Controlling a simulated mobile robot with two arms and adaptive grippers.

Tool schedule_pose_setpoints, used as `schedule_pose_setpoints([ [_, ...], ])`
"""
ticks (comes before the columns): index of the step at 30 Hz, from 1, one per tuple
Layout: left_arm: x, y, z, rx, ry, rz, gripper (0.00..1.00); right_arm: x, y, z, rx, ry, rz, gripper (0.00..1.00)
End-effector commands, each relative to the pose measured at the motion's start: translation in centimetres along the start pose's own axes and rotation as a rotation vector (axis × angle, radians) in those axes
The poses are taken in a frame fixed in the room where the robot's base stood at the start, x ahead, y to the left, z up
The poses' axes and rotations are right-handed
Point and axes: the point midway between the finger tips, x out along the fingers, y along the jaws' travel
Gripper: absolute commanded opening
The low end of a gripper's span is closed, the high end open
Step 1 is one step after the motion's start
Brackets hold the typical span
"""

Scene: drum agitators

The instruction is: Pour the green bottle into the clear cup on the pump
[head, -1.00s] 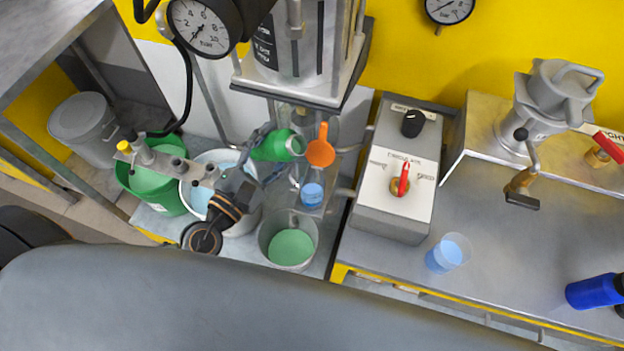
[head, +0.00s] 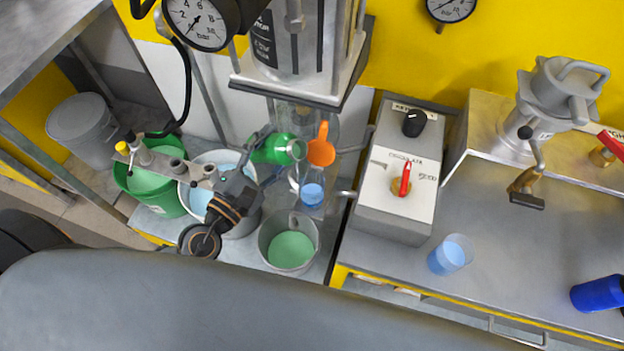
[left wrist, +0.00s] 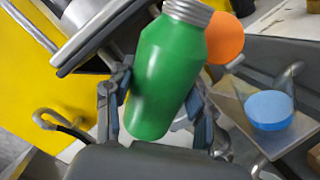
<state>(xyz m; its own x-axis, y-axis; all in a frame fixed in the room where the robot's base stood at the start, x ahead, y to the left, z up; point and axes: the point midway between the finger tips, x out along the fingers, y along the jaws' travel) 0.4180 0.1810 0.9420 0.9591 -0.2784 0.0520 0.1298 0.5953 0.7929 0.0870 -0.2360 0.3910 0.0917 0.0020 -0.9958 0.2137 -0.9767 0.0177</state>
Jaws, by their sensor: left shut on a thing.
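The green bottle (head: 270,150) is held by my left gripper (head: 262,156). It lies tilted, with its mouth toward the right in the head view. In the left wrist view the bottle (left wrist: 165,75) sits between the two fingers of the left gripper (left wrist: 158,104), its threaded silver neck at the top. A clear cup with blue contents (head: 312,192) stands on a metal plate below and right of the bottle's mouth; its blue contents also show in the left wrist view (left wrist: 270,110). The cup's clear walls are hard to make out. My right gripper is not in view.
An orange round part (head: 321,152) is close beside the bottle's mouth. A metal pot with green contents (head: 290,247) stands in front. A grey control box (head: 398,190) and another clear cup with blue (head: 450,255) are to the right. A green bucket (head: 150,188) is left.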

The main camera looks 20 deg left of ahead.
Motion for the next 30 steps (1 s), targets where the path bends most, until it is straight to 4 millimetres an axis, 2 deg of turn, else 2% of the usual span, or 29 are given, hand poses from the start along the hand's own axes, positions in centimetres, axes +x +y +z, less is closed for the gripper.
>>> schedule_pose_setpoints([
  [16, -0.01, -0.47, -0.55, 0.034, -0.003, 0.002, 0.12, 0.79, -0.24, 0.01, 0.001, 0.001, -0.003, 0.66],
  [30, 0.01, -0.15, -0.39, 0.062, -0.005, 0.002, 0.12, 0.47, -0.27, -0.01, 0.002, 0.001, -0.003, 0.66],
])
